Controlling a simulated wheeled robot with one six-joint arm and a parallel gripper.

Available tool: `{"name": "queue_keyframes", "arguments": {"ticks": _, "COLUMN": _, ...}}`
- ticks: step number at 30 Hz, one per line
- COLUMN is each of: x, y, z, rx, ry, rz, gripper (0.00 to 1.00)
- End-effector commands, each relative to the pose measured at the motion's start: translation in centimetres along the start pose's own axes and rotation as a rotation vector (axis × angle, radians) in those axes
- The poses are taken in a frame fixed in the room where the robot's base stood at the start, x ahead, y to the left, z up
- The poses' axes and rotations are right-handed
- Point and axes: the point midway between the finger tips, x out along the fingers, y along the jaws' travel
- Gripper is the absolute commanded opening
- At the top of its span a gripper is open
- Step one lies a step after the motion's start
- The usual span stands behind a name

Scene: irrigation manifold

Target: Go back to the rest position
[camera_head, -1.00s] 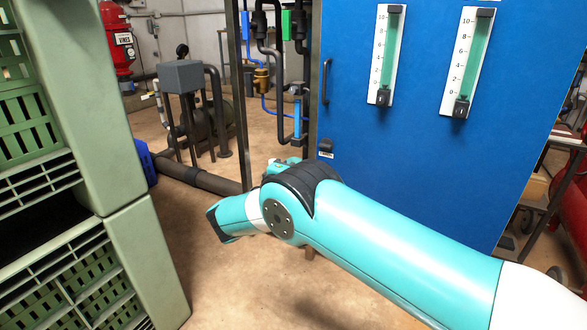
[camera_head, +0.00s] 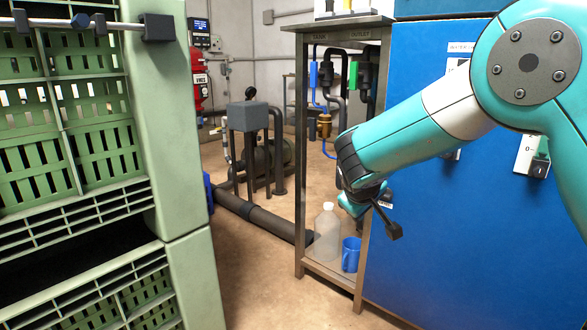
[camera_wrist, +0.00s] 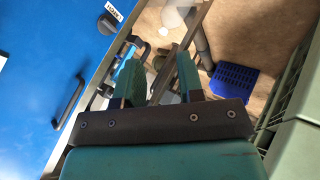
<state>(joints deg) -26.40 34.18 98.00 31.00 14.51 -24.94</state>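My gripper (camera_head: 378,208) hangs low at the end of my teal arm, in front of the metal stand and left of the blue panel in the head view. In the wrist view its two teal fingers (camera_wrist: 159,78) stand apart with nothing held between them. The arm's large joint is high at the right, and the arm slopes down and left from it. The fingertips are small and partly hidden in the head view.
Green stacked crates (camera_head: 95,120) fill the left. A metal stand (camera_head: 299,150) holds a jug (camera_head: 326,240) and a blue mug (camera_head: 351,255). A dark pipe (camera_head: 250,212) crosses the floor.

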Motion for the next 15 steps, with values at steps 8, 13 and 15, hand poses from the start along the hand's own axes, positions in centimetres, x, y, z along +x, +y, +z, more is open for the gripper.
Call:
{"name": "queue_keyframes", "arguments": {"ticks": 8, "x": -14.2, "y": -4.4, "z": 10.3, "rx": 0.128, "ry": -0.077, "rz": -0.495, "gripper": 0.35}}
{"name": "queue_keyframes", "arguments": {"ticks": 13, "x": -21.1, "y": -7.9, "z": 16.4, "rx": 0.136, "ry": -0.134, "rz": -0.701, "gripper": 0.35}}
{"name": "queue_keyframes", "arguments": {"ticks": 15, "x": -23.5, "y": -9.2, "z": 18.6, "rx": 0.131, "ry": -0.154, "rz": -0.766, "gripper": 0.35}}
